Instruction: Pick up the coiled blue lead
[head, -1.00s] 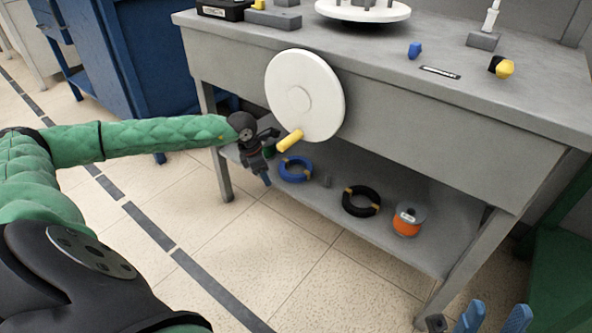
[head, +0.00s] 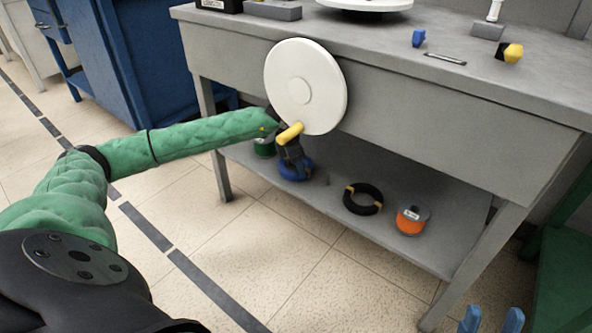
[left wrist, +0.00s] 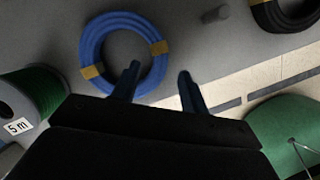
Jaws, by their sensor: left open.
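The coiled blue lead (left wrist: 92,42) lies flat on the grey lower shelf, with yellow bands around it. In the head view the blue lead (head: 296,174) is largely covered by my left gripper (head: 299,172). In the left wrist view my left gripper (left wrist: 158,80) is open and empty between its fingers. One finger overlaps the coil's near right part in the picture; the other is to the right of the coil. I cannot tell whether a finger touches it. My right gripper (head: 490,321) shows only as two blue fingertips, spread apart, at the bottom right of the head view.
A green spool (left wrist: 42,92) labelled 5 m is left of the coil. A black coil (head: 362,198) and an orange spool (head: 411,220) sit to the right on the shelf (head: 330,186).

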